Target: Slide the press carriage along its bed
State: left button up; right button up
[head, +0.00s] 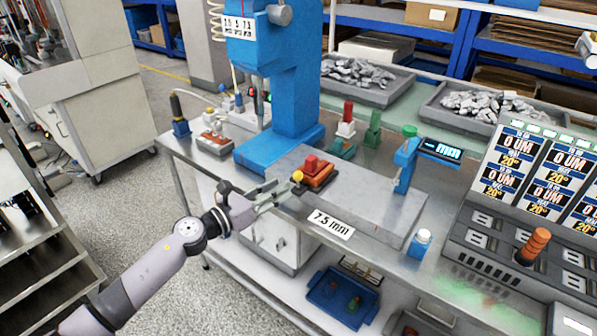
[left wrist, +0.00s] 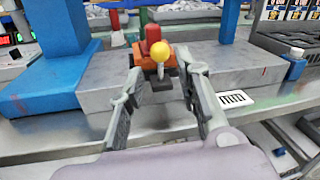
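The press carriage (head: 315,175) is a small orange and red block with a yellow knob (head: 297,176) on its near side. It sits on the left part of the long grey bed (head: 370,205), beside the blue press (head: 293,105). My left gripper (head: 282,196) is open in front of the carriage at the bed's near edge. In the left wrist view the open fingers (left wrist: 160,88) point at the carriage (left wrist: 151,40), and the yellow knob (left wrist: 160,51) appears between their tips. I cannot tell whether they touch it. My right gripper is not in view.
A blue gauge with a lit display (head: 408,163) stands at the bed's right part. A "7.5 mm" label (head: 331,223) is at the front. A white-capped jar (head: 423,237) and a control console (head: 530,240) are to the right. Grey part trays (head: 385,95) lie behind.

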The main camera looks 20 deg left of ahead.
aim_at(298, 176)
pick_arm(q)
jog(key=p+x, duration=0.1)
jog(key=x, duration=0.7)
jog(key=shift+s, duration=0.1)
jog(key=shift+c, duration=0.2)
grip_shut()
